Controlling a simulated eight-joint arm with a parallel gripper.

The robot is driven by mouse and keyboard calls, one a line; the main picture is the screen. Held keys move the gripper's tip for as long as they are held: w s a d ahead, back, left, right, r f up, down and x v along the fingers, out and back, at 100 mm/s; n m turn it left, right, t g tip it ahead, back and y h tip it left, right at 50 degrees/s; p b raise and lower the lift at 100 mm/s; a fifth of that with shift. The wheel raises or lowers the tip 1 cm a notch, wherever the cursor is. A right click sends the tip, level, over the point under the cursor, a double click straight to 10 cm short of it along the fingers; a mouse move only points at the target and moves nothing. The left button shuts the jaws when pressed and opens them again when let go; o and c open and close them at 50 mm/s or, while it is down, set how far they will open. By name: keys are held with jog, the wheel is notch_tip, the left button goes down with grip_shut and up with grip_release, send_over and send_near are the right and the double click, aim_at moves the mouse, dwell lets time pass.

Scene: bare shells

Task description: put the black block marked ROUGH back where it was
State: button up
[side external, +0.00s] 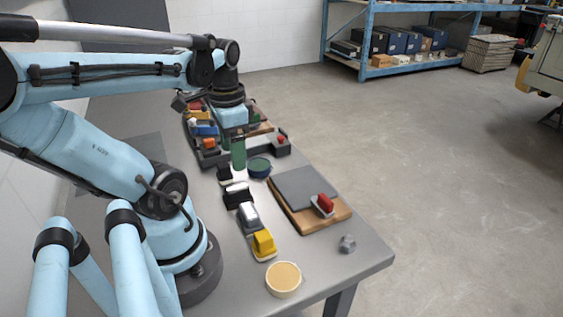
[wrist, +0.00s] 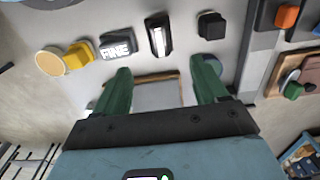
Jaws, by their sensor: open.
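My gripper (side external: 238,163) is open and empty, pointing down above the table beside the row of blocks. In the wrist view its green fingers (wrist: 160,72) stand wide apart with nothing between them. No word ROUGH can be read in either view. A black block (wrist: 211,25) with no readable label lies beyond the right finger. A black block with a white stripe (wrist: 158,38) and a block marked FINE (wrist: 117,45) lie to its left.
A yellow block (side external: 263,243) and a tan disc (side external: 284,279) are at the row's near end. A wooden board (side external: 292,229) with a grey sheet carries a red-topped piece (side external: 325,204). A round green item (side external: 259,167) and a crowded dark tray (side external: 270,156) are close to my gripper.

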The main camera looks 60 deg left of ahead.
jog(key=w+d+r+t, duration=0.1)
jog(key=w+d+t, duration=0.6)
jog(key=w+d, duration=0.6)
jog(key=shift+d+r, duration=0.2)
jog(key=shift+r, duration=0.1)
